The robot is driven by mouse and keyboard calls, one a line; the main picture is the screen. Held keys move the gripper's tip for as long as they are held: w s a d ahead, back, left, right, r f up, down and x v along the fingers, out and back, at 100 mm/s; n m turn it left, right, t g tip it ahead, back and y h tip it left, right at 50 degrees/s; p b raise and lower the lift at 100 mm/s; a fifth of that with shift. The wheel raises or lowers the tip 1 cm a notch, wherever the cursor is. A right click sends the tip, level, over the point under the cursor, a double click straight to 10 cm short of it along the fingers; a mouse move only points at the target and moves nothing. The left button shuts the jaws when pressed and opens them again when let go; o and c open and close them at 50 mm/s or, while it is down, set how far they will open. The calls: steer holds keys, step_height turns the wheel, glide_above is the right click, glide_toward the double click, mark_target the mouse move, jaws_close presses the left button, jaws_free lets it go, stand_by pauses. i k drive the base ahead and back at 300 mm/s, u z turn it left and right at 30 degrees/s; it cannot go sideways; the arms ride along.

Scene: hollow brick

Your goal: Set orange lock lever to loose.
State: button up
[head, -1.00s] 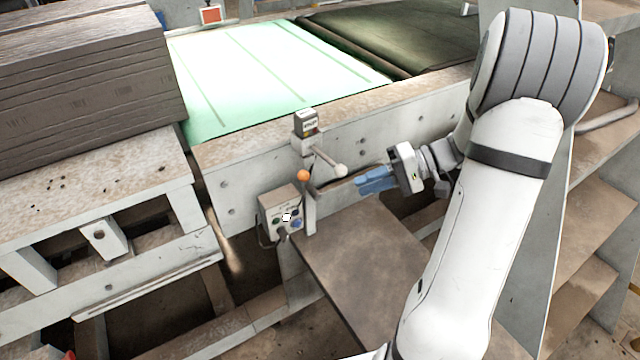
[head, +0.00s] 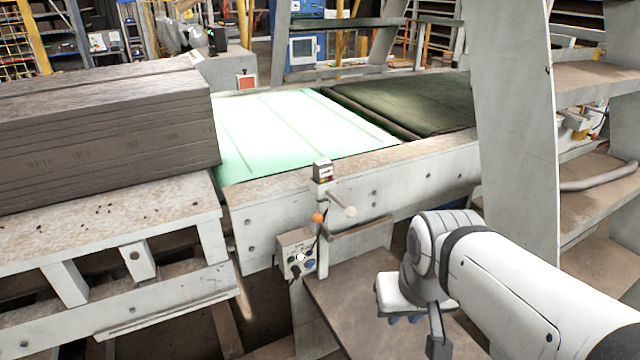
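The orange lock lever (head: 318,217) shows as a small orange knob on the post at the front of the machine in the head view. It sits just left of a larger lever with a pale round grip (head: 346,210). I cannot read its setting. My gripper (head: 402,319) is to the right of and lower than the orange knob, clear of it, over the brown shelf.
A grey control box (head: 296,253) with buttons hangs below the levers. A small labelled box (head: 322,170) tops the post. A brown shelf (head: 345,300) lies below. Stacked brown slabs (head: 110,130) stand at the left, and a grey upright (head: 515,130) at the right.

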mark_target(317, 217)
steer(key=z, duration=0.9)
steer(key=k, duration=1.1)
steer(key=u, duration=0.5)
steer(key=i, duration=1.55)
steer(key=z, duration=0.05)
